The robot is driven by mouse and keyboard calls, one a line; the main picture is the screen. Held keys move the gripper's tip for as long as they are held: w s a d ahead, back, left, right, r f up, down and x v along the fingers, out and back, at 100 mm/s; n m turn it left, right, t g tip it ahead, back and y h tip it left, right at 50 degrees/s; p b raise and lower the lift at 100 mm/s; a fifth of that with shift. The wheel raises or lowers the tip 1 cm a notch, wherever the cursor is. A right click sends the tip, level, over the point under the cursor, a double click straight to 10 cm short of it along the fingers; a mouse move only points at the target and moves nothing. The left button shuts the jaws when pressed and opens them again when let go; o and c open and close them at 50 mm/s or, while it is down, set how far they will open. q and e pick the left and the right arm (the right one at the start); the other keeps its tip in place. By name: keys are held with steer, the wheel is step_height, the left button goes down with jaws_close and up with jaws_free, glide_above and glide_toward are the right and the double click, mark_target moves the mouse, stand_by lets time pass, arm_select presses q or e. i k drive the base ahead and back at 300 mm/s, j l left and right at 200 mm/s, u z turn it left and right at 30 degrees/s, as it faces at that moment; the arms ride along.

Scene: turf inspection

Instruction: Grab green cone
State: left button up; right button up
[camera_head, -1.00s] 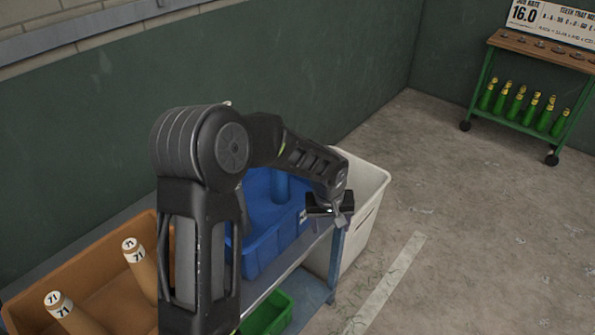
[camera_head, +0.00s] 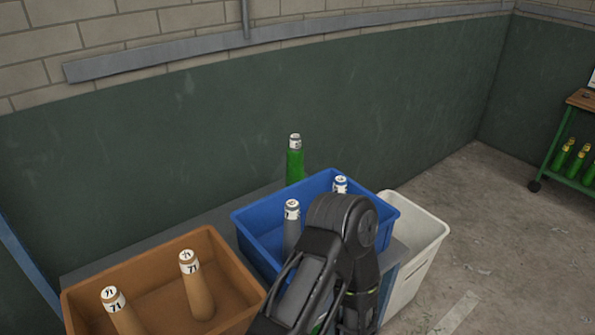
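A green cone (camera_head: 295,165) with a white labelled top stands upright behind the blue crate (camera_head: 262,240), near the dark green wall. Its base is hidden by the crate's back rim. One of my arms rises from the bottom of the view, in front of the blue crate, and hides part of it. The arm's links are apart from the green cone in the picture. Neither gripper shows in the head view, so I see nothing held.
The blue crate holds a grey cone (camera_head: 292,225) and a blue-topped one (camera_head: 340,185). An orange crate (camera_head: 75,305) with two orange cones (camera_head: 198,290) stands left. A white bin (camera_head: 425,235) stands right. A cart (camera_head: 556,145) with green cones is far right; floor between is clear.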

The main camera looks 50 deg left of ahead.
mark_target(295, 172)
steer(key=i+l, duration=0.1)
steer(key=l, duration=0.25)
steer(key=i+l, duration=0.15)
steer(key=l, duration=0.15)
steer(key=i+l, duration=0.1)
steer(key=l, duration=0.25)
steer(key=u, duration=1.45)
